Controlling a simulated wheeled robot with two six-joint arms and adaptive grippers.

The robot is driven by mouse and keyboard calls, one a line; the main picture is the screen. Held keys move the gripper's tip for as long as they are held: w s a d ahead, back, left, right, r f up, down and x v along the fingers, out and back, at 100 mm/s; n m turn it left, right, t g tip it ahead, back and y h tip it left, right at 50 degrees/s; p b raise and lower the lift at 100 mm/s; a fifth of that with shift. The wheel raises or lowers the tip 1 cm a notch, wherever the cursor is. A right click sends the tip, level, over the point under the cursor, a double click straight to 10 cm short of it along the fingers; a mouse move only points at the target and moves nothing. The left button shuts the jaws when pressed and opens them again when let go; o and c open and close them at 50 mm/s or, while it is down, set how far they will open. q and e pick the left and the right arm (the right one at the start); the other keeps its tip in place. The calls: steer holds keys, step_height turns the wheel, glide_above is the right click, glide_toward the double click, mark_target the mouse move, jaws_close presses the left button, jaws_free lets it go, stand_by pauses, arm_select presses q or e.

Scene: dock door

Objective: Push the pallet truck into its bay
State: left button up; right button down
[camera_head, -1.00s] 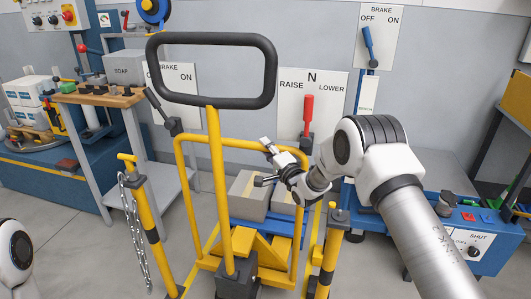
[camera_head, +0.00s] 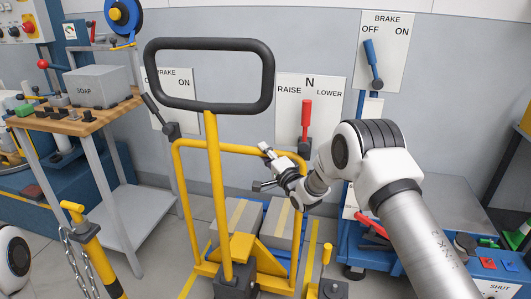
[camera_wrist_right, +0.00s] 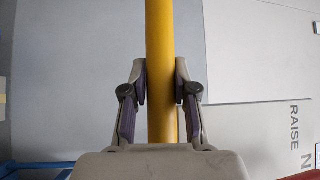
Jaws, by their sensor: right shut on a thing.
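The pallet truck has a yellow frame (camera_head: 178,200), a tall yellow post and a black loop handle (camera_head: 152,75). It carries grey boxes (camera_head: 240,218) on a blue pallet, mostly hidden by the frame. My right gripper (camera_head: 264,167) is at the upper right of the frame. In the right wrist view its fingers (camera_wrist_right: 160,85) are shut on a yellow tube (camera_wrist_right: 160,40), which appears to be the frame's top rail. Yellow floor lines (camera_head: 312,255) run beside the truck. My left gripper is out of view.
A yellow-black post with a chain (camera_head: 98,255) stands at front left. A wooden-topped bench (camera_head: 75,118) is left. Lever panels (camera_head: 310,95) hang on the grey wall behind. Blue equipment with a lever board (camera_head: 388,50) stands right. Some floor is clear left of the truck.

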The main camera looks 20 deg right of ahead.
steer(key=shift+d, duration=0.1)
steer(key=c, duration=0.9)
jaws_free()
steer(key=shift+w+f, duration=0.15)
steer(key=v, duration=1.2)
